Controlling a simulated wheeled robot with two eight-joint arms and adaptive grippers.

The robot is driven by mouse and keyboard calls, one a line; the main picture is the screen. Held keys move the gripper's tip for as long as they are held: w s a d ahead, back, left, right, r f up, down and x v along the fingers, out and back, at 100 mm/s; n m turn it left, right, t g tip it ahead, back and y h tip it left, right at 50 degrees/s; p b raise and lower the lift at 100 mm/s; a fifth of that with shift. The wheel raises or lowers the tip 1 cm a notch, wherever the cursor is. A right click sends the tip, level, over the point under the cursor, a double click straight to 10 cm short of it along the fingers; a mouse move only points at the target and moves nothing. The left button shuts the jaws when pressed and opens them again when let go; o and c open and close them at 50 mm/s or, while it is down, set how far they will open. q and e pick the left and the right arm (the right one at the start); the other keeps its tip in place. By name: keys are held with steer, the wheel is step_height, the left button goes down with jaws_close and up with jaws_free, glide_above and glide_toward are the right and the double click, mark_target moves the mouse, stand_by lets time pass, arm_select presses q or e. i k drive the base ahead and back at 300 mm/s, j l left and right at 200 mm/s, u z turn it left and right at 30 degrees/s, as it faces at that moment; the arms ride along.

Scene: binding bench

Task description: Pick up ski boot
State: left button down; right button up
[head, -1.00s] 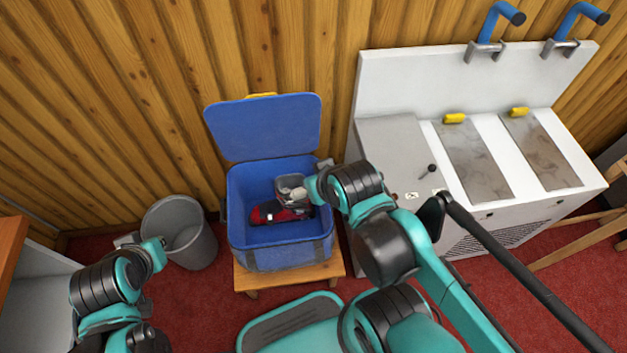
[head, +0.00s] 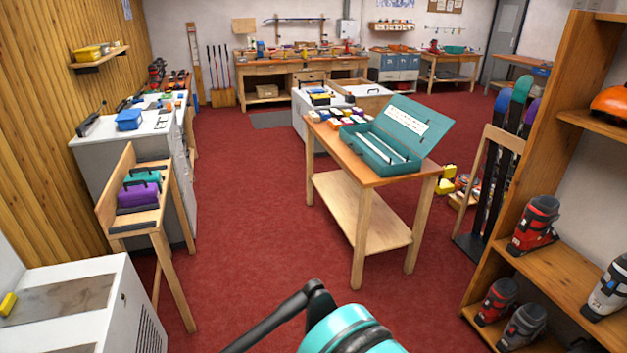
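Several ski boots stand on the wooden shelf unit at the right of the head view. A red and black ski boot (head: 535,226) is on the middle shelf. A white and grey ski boot (head: 608,289) stands on that shelf nearer, cut by the right edge. Below are another red ski boot (head: 497,302) and a dark grey ski boot (head: 523,326). Neither gripper shows now; only a teal and black part of my own body is at the bottom. What the grippers hold cannot be seen.
A wooden table (head: 362,172) with an open teal case (head: 385,145) stands in the middle. A narrow wooden stand (head: 148,222) and white machines are at left. Skis (head: 490,170) lean by the shelf unit (head: 565,260). Red carpet (head: 255,215) is clear between.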

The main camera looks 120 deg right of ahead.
mark_target(534, 230)
steer(key=k+z, duration=0.15)
steer(key=z, duration=0.2)
steer(key=k+z, duration=0.15)
steer(key=z, duration=0.25)
steer(key=k+l+z, duration=0.15)
steer(key=z, duration=3.35)
steer(key=l+z, duration=0.1)
steer(key=z, duration=0.35)
steer(key=i+z, duration=0.1)
steer(key=z, duration=0.3)
steer(key=l+z, duration=0.1)
steer(key=z, duration=0.35)
steer(key=i+j+z, duration=0.35)
steer(key=i, duration=0.5)
steer(key=i+j+z, duration=0.4)
steer(key=i+j, duration=0.15)
steer(key=i, duration=0.25)
steer(key=i+j+z, duration=0.35)
steer(key=i+j, duration=0.35)
